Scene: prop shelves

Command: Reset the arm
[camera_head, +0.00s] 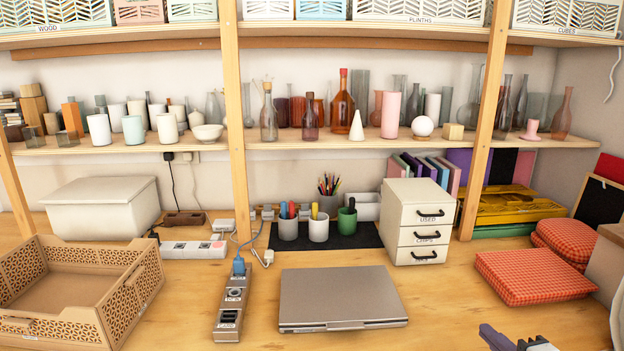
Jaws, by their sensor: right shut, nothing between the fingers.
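My right gripper (515,340) shows at the bottom edge, right of centre, low over the front of the wooden desk (450,315). Only its tip end is in view, with one purplish finger and one dark grey part. It is shut with nothing held, and it is apart from the closed laptop (340,297) to its left and the red checked cushion (530,276) behind it. The rest of the right arm is out of view. My left gripper and left arm do not show.
A brown open crate (130,300) stands at front left. A power strip (233,300) lies beside the laptop. A white drawer unit (418,220) and pen cups (318,226) stand behind. Shelves of bottles and vases (340,110) span the back. Desk between laptop and cushions is clear.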

